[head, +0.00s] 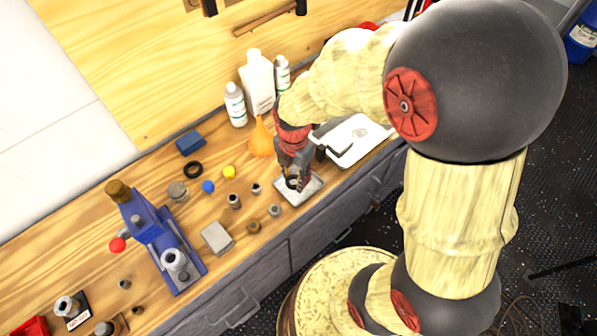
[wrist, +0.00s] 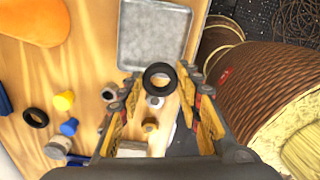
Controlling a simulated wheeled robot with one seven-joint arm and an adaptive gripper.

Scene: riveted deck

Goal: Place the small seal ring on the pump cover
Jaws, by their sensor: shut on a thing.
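My gripper (head: 293,181) is shut on a small dark seal ring (wrist: 148,78), which sits between the fingertips in the wrist view. The ring's hole faces the wrist camera. In the head view my gripper is over a square light-grey metal plate with a raised rim (head: 306,193), and hides part of it. The plate (wrist: 155,12) shows bare ahead of the ring in the wrist view. I cannot tell for sure which thing is the pump cover; a round grey part (head: 178,191) also stands on the bench. A second, black ring (head: 187,172) lies left on the wood.
A blue vise-like tool (head: 160,243) and a grey block (head: 217,238) stand left of the plate. Several small fittings lie between. White bottles (head: 236,107) and an orange funnel (head: 261,140) stand behind. A white tray (head: 346,158) is to the right.

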